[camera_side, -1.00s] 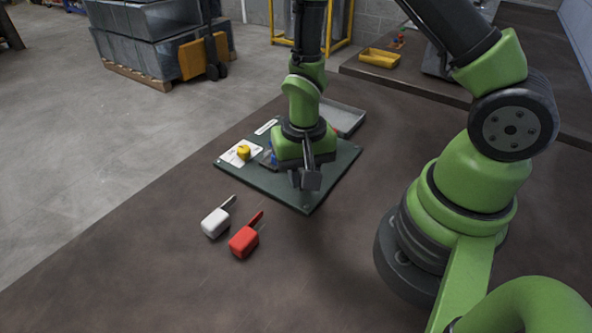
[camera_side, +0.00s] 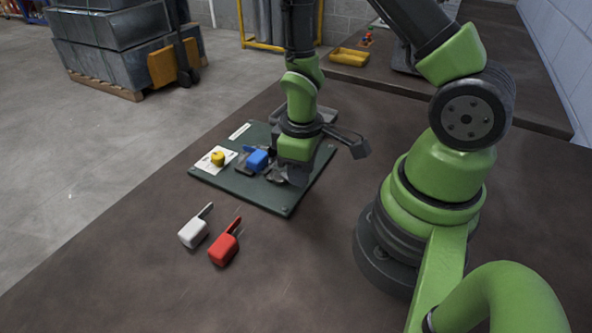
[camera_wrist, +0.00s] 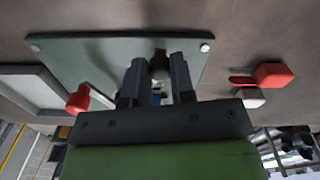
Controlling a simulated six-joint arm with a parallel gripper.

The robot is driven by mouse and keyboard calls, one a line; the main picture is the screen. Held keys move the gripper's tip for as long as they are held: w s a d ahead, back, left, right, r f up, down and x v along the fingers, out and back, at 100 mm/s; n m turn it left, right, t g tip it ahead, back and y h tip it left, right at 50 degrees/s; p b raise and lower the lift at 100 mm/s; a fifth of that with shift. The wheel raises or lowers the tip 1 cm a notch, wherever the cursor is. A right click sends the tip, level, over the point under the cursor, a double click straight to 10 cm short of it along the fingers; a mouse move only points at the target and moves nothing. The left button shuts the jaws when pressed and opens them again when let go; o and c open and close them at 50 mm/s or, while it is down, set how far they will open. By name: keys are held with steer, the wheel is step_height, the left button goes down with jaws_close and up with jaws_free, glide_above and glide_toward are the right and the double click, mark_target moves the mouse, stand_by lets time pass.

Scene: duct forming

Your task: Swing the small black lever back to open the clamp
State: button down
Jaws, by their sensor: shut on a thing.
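My gripper (camera_wrist: 157,78) is over the green board (camera_side: 236,187), with its fingers low near the board's surface. In the wrist view the two fingers stand either side of a dark rounded piece, which looks like the black lever (camera_wrist: 158,64), and are shut on it. The rest of the clamp is mostly hidden behind the fingers and palm. In the side view a blue block (camera_side: 257,160) sits on the board just left of my gripper, by dark metal parts. The lever is hard to make out there.
A yellow knob (camera_side: 217,158) is on a white card at the board's left. A red knob (camera_wrist: 78,98) is by the grey tray (camera_wrist: 30,88). A white handled block (camera_side: 193,233) and a red handled block (camera_side: 224,249) lie in front of the board. The brown table is clear around them.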

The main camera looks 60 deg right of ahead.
steer(key=shift+d+n, duration=0.45)
steer(key=shift+n, duration=0.55)
steer(key=c, duration=1)
jaws_free()
steer(key=shift+o, duration=0.2)
step_height(320, 180, up, 10)
